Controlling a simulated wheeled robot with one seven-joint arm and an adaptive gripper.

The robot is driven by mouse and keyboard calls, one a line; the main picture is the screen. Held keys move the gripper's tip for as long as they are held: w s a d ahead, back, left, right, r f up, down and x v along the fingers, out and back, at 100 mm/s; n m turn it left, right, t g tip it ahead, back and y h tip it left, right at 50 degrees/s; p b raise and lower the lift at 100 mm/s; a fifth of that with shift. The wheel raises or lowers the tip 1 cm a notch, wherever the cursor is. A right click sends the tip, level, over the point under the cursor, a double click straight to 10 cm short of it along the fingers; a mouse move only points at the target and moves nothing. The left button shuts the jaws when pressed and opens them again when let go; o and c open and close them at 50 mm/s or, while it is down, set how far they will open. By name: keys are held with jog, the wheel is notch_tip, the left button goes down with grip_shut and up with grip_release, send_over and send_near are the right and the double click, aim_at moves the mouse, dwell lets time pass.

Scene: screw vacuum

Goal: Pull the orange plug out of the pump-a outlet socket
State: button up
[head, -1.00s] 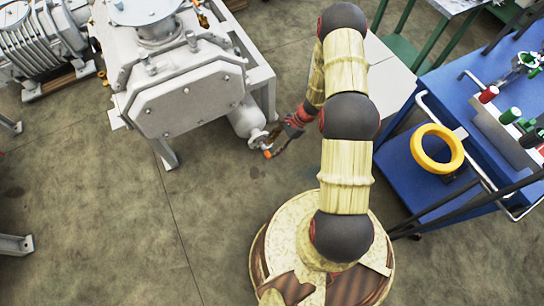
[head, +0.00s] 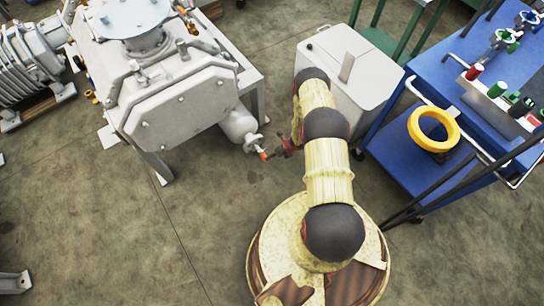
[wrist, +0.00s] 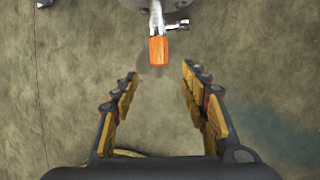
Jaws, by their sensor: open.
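The orange plug (wrist: 158,50) shows in the wrist view at the top middle, at the end of a metal fitting (wrist: 156,18) on the pump outlet. In the head view the orange plug (head: 263,155) is small, at the tip of the outlet on the white pump (head: 185,95). My gripper (wrist: 160,78) is open and empty, with its two fingers apart and the plug just beyond the fingertips, roughly centred between them. In the head view my gripper (head: 279,152) is just right of the plug. I cannot tell the exact gap.
A white bin (head: 350,75) stands behind my arm. A blue cart (head: 440,180) with a yellow ring (head: 434,129) and several valves is at the right. A ribbed grey machine (head: 35,60) is at the far left. The floor in front of the pump is clear.

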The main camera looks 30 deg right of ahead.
aim_at(263, 156)
jog(key=b+x, duration=0.3)
jog(key=x, duration=0.4)
jog(key=shift+w+a+f, duration=0.1)
jog(key=shift+w+f, duration=0.05)
jog(key=shift+f, duration=0.1)
jog(key=c, duration=0.3)
jog(key=c, duration=0.7)
grip_shut()
